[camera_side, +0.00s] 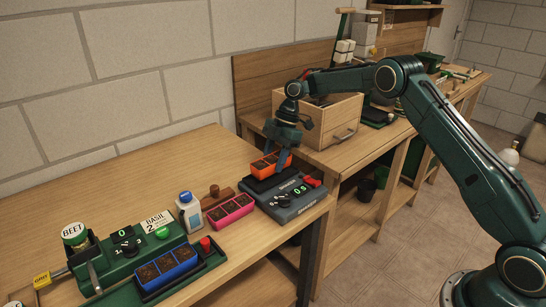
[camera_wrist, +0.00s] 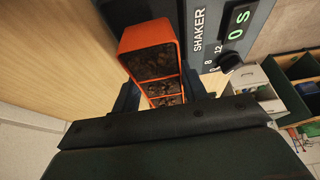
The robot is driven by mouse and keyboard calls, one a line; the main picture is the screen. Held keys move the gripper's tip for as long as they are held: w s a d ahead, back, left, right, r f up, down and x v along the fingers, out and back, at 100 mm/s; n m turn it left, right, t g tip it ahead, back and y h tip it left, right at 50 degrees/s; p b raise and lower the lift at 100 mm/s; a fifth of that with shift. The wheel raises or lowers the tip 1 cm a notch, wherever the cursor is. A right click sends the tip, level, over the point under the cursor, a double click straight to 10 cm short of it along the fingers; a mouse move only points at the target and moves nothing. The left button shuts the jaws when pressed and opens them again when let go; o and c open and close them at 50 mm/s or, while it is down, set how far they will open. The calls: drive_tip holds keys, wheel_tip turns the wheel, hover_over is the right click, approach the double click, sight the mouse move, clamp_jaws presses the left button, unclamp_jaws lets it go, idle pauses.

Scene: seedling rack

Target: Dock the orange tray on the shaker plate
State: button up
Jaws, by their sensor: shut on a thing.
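The orange tray (camera_side: 264,165) holds dark soil in its compartments and sits at the shaker's plate in the side view. It also shows in the wrist view (camera_wrist: 150,36), its long side running down between my fingers. My gripper (camera_side: 284,157) points down and is shut on the tray, one finger on each side in the wrist view (camera_wrist: 160,100). The shaker (camera_side: 290,203) is a dark grey machine with a dial and a green display; its black plate (camera_side: 257,184) is partly covered by the tray. I cannot tell whether the tray rests fully on the plate.
A blue tray (camera_side: 166,269) sits on a green station (camera_side: 125,262) farther left. A wooden drawer box (camera_side: 335,125) stands behind. The back left bench is clear.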

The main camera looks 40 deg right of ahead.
drive_tip(key=shift+f, duration=0.45)
drive_tip(key=shift+f, duration=0.6)
idle(1.4)
